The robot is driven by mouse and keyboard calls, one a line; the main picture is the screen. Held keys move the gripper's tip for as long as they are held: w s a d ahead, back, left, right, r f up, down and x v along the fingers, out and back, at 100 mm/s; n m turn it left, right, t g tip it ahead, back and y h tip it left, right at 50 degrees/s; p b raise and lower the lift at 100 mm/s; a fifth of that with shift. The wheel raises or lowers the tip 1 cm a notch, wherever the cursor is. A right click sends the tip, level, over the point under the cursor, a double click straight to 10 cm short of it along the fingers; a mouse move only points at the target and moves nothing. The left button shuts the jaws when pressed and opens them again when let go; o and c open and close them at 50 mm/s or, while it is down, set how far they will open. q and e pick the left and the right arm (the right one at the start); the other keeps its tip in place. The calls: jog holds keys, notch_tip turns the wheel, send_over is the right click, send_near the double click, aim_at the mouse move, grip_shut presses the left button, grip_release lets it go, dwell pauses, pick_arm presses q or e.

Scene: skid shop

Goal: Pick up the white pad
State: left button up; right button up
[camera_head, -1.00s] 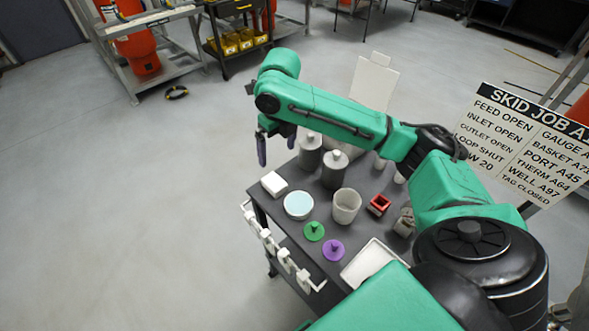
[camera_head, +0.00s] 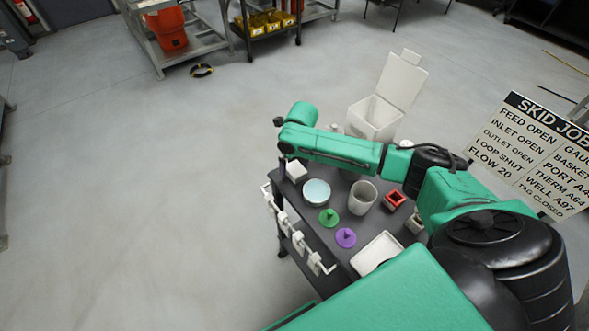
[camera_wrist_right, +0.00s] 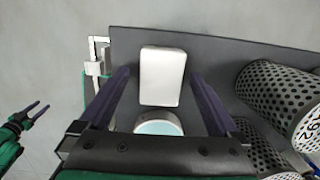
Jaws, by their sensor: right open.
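The white pad (camera_head: 296,172) is a small white block lying near the far left corner of the dark cart top. In the right wrist view the pad (camera_wrist_right: 162,76) lies flat between the two purple fingers of my open right gripper (camera_wrist_right: 160,82), with a gap on both sides. In the head view my right gripper (camera_head: 283,168) is beside the pad, and my forearm covers part of the cart behind it. My left gripper (camera_wrist_right: 38,110) shows small at the left of the right wrist view, fingers apart and empty, away from the cart.
A pale blue-topped round dish (camera_head: 316,192) sits close to the pad. A white cup (camera_head: 362,197), green knob (camera_head: 329,217), purple knob (camera_head: 345,238), red square piece (camera_head: 394,200) and white tray (camera_head: 377,254) share the cart.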

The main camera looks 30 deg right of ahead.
aim_at(295, 168)
jog(key=shift+d, duration=0.1)
jog(key=c, duration=1.4)
jog(key=shift+c, duration=0.2)
notch_tip(295, 168, up, 20)
jog(key=b, duration=0.2)
jog(key=shift+b, duration=0.35)
